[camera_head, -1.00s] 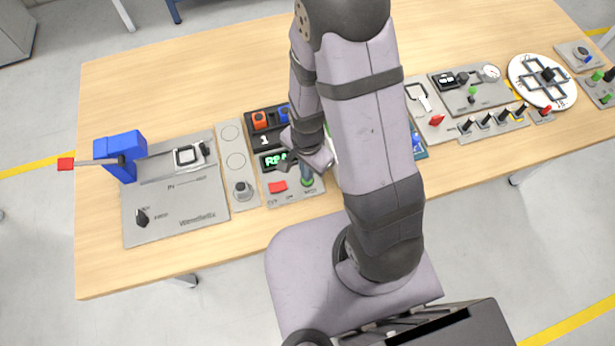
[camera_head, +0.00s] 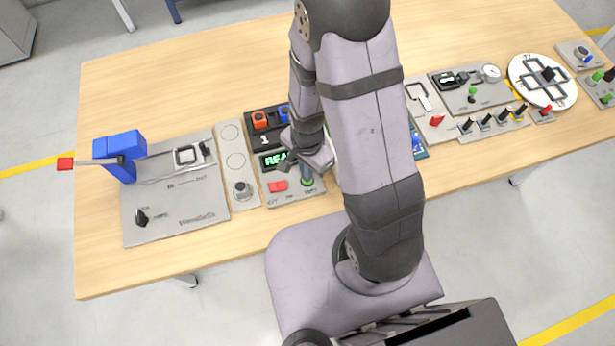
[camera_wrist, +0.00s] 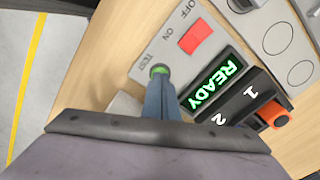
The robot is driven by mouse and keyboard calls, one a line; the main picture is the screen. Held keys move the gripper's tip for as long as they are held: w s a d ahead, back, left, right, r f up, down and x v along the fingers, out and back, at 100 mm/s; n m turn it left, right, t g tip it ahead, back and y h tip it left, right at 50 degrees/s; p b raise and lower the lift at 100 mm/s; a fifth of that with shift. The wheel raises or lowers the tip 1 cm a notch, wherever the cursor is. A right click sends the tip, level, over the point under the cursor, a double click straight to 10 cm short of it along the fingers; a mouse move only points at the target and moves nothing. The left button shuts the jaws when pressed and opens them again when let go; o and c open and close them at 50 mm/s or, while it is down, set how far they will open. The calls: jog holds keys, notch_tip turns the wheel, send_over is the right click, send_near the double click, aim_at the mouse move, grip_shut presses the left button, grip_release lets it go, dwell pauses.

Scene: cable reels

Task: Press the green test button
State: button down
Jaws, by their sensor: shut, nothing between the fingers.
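The green test button (camera_wrist: 160,69) sits on a grey panel next to the label TEST, and its rim shows just beyond my fingertips in the wrist view. In the head view a bit of its green (camera_head: 307,183) shows at the panel's front. My gripper (camera_wrist: 160,80) is shut and empty, with the blue-grey fingers pointing down at the button and covering part of it. I cannot tell whether the tips touch it. My gripper also shows in the head view (camera_head: 307,175), partly hidden by my arm.
A red switch (camera_wrist: 196,37) marked ON and OFF is beside the button. A display (camera_wrist: 217,82) reads READY in green. A black block with orange (camera_head: 260,120) and blue parts stands behind. A grey panel with a blue post (camera_head: 121,155) is at the left.

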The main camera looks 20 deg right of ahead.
jog(key=shift+f+b, duration=0.4)
jog(key=shift+f, duration=0.25)
notch_tip(320, 180, up, 7)
jog(key=p, duration=0.6)
jog(key=shift+p, duration=0.35)
jog(key=c, duration=2.5)
grip_release()
